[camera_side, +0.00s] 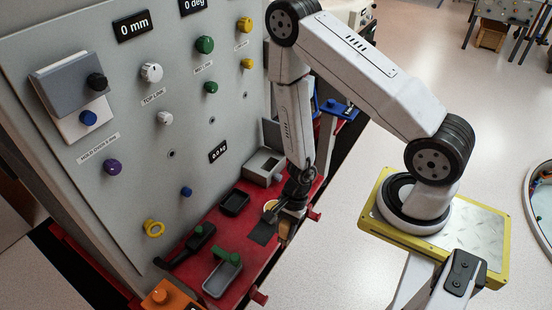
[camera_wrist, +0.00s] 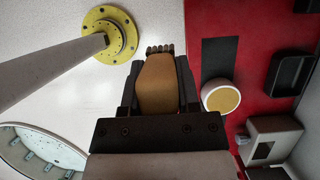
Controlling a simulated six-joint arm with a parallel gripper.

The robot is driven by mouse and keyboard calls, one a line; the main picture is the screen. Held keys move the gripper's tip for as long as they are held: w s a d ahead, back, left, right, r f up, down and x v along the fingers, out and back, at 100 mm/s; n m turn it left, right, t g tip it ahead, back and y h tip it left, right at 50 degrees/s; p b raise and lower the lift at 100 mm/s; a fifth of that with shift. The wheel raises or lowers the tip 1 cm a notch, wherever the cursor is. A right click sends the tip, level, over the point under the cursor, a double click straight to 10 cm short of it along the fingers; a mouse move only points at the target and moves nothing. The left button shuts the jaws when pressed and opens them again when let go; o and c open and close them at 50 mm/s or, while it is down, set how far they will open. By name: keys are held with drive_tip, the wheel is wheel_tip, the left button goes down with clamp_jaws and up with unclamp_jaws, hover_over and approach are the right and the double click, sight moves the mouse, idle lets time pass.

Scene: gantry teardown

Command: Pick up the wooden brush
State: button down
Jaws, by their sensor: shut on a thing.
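The wooden brush (camera_wrist: 157,85) is between the two black fingers of my gripper (camera_wrist: 158,76) in the wrist view, with its dark bristles at the far end. My gripper is shut on its tan wooden body. In the side view my gripper (camera_side: 288,212) points down at the front edge of the red bench, and the brush (camera_side: 284,230) shows small below it, partly hidden by the fingers. I cannot tell whether the brush touches the bench.
A round tan-topped container (camera_wrist: 221,97) and a dark pad (camera_side: 263,233) lie beside the brush on the red bench (camera_side: 245,250). A black tray (camera_side: 234,203), a grey box (camera_side: 264,166) and a grey tray (camera_side: 221,279) stand around. The upright control panel (camera_side: 130,150) rises behind.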

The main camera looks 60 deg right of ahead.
drive_tip(key=shift+s+d+r, duration=0.1)
drive_tip(key=shift+s+r, duration=0.2)
drive_tip(key=shift+s, duration=0.3)
drive_tip(key=shift+s+r, duration=0.25)
drive_tip(key=shift+s, duration=0.4)
drive_tip(key=shift+s+d+r, duration=0.1)
drive_tip(key=shift+s+r, duration=0.2)
drive_tip(key=shift+s, duration=0.3)
drive_tip(key=w+d+f+t, duration=0.1)
drive_tip(key=w+d+t, duration=0.2)
drive_tip(key=w+d, duration=0.8)
drive_tip(key=shift+w+d+f+n+t, duration=0.25)
drive_tip(key=shift+w+f+n+t, duration=0.15)
drive_tip(key=shift+w, duration=0.6)
drive_tip(key=shift+f, duration=0.15)
drive_tip(key=shift+f, duration=2.85)
drive_tip(key=shift+f, duration=0.6)
